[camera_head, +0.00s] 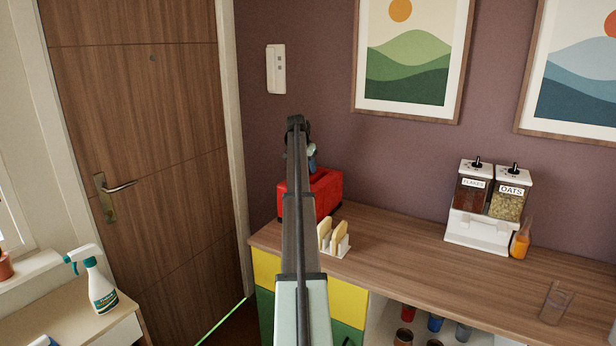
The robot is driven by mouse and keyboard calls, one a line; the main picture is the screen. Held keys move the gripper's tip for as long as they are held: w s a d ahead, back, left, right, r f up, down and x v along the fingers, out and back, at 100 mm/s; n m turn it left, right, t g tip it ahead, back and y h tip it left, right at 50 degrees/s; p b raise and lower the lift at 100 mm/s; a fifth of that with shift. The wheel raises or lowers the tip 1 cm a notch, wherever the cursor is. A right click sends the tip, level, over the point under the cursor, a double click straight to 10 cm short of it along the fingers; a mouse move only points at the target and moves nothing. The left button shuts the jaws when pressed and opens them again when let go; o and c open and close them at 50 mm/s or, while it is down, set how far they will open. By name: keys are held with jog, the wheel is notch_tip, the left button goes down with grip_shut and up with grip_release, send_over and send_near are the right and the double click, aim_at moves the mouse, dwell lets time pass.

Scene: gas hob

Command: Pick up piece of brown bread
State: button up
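Slices of bread (339,231) stand upright in a white rack (343,249) near the left end of the wooden counter. They look pale tan with a browner edge, and my arm partly covers the left one. A red toaster (325,190) stands just behind the rack, also partly covered by my arm. My gripper (312,160) is at the far end of the arm, above the toaster in the picture and up from the bread. It is small and mostly hidden by the arm, so its fingers and anything between them cannot be made out.
A FLAKES and OATS dispenser (480,232) stands on the counter (420,260) at the right, with an orange bottle (521,240) beside it. The counter between rack and dispenser is clear. Cups sit on a shelf below.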

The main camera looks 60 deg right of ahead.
grip_shut()
dwell(0.5)
